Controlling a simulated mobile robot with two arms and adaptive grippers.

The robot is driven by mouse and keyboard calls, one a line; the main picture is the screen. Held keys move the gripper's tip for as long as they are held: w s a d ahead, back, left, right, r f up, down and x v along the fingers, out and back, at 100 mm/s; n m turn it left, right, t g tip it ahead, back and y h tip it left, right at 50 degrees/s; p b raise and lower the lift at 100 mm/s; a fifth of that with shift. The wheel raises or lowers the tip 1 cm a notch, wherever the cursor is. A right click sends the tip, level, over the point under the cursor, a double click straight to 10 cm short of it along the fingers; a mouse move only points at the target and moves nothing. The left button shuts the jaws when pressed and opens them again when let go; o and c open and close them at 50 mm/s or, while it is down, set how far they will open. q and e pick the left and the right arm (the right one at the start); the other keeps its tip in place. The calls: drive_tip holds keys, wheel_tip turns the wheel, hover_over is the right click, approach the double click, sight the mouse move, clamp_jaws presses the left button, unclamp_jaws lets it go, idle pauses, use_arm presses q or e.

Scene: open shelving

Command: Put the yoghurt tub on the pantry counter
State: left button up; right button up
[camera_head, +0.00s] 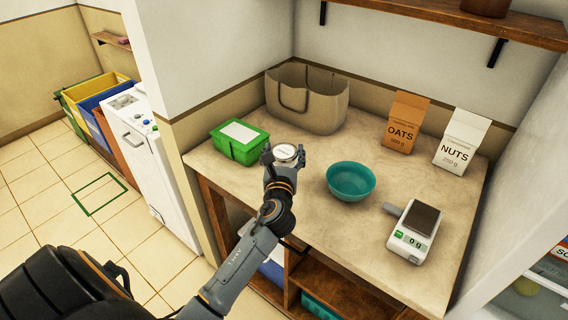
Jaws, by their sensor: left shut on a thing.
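The yoghurt tub (285,153) is a small round tub with a pale lid. My left gripper (284,160) is shut on it, with a dark finger on each side. It is over the pantry counter (325,228), between the green box and the teal bowl. I cannot tell whether the tub's base touches the counter, because the gripper hides its lower part. My right gripper is not in view.
On the counter are a green box (239,151), a beige bag (318,110), a teal bowl (351,190), an oats carton (402,131), a nuts carton (456,154) and a kitchen scale (411,240). A wooden shelf (450,18) hangs above. The counter's front middle is clear.

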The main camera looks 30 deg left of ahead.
sight(282, 154)
use_arm(q)
drive_tip(key=shift+w+a+f, duration=0.35)
drive_tip(key=shift+w+f, duration=0.05)
drive_tip(key=shift+f, duration=0.25)
drive_tip(key=shift+w+a+f, duration=0.35)
drive_tip(key=shift+f, duration=0.25)
wheel_tip(282, 154, down, 3)
drive_tip(key=shift+w+a+f+b, duration=0.1)
drive_tip(key=shift+w+f+b, duration=0.05)
drive_tip(key=shift+b, duration=0.7)
drive_tip(key=shift+f, duration=0.1)
drive_tip(key=shift+f, duration=0.15)
drive_tip(key=o, duration=1.3)
drive_tip(key=shift+c, duration=0.2)
